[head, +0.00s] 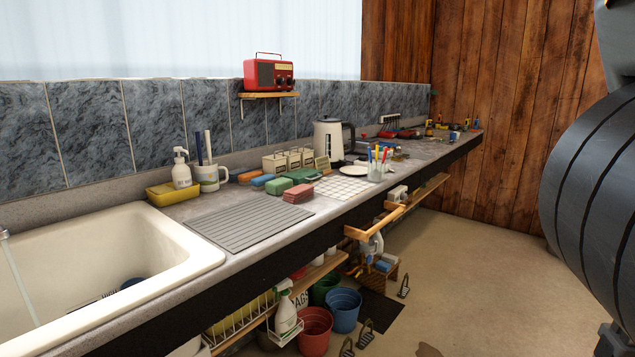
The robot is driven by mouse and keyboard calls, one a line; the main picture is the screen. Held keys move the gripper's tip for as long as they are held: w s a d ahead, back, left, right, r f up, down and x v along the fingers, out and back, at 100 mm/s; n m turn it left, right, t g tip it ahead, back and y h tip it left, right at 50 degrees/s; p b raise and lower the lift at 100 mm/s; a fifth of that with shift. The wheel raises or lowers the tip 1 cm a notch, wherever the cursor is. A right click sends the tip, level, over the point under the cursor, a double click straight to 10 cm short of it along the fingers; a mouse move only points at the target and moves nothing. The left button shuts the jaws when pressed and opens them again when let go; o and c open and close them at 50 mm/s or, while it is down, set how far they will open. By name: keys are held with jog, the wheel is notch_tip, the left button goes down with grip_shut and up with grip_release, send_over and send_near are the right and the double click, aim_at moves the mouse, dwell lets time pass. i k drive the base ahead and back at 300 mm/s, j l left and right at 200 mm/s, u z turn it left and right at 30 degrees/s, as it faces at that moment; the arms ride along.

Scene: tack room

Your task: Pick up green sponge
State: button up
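A green sponge (278,186) lies on the grey countertop (205,204), in a group of coloured blocks behind the ridged drying mat. A blue block (262,180) and an orange one (246,176) lie to its left. A red block (298,193) lies in front of it to the right. Another green piece (304,175) lies just behind it to the right; I cannot tell whether it is a second sponge. My gripper is not in view.
A white sink (150,250) is at the left. A ridged grey mat (250,223) lies in front of the sponges. A soap bottle (181,170), mug (209,178) and kettle (328,138) stand along the back.

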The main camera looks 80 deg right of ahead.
aim_at(276, 187)
jog(key=z, duration=1.45)
jog(key=j, duration=0.35)
jog(key=k+j, duration=0.15)
jog(key=j, duration=0.2)
